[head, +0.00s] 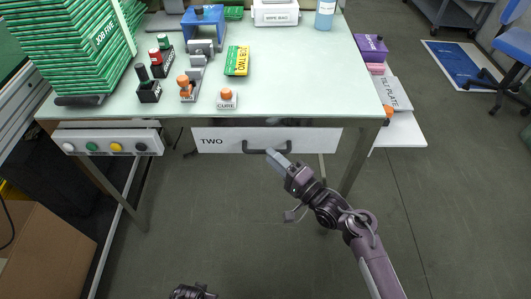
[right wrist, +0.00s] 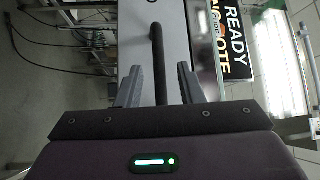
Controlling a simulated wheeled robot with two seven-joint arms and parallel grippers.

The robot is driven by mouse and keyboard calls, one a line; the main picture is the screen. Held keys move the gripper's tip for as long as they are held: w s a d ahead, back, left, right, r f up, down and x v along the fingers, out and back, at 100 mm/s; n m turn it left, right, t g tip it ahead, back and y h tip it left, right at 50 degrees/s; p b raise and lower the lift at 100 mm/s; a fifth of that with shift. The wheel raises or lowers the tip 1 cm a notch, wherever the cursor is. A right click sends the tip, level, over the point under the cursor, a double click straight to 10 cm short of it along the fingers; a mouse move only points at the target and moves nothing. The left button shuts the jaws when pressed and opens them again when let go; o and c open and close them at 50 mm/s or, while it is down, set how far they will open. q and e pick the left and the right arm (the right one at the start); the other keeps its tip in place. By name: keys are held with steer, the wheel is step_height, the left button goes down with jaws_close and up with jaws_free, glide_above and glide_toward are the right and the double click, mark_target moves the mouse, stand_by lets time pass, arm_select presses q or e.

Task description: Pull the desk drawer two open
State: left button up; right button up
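Drawer two (head: 225,140) is a white panel labelled TWO under the desk's front edge, and it looks shut. Its dark bar handle (head: 250,151) is on the front. My right gripper (head: 273,156) is at the handle's right part. In the right wrist view the gripper (right wrist: 160,85) is open, with one finger on each side of the handle bar (right wrist: 157,50) and gaps showing on both sides. At the head view's bottom edge, a dark part of what seems my left arm (head: 190,292) shows; its fingers cannot be made out.
The desk top (head: 300,80) holds green boxes (head: 80,45), stamps and a blue tape dispenser (head: 203,20). A button panel (head: 108,142) hangs left of the drawer. A cardboard box (head: 40,250) stands at lower left. The floor before the drawer is clear.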

steer(key=shift+x, duration=1.9)
jaws_close()
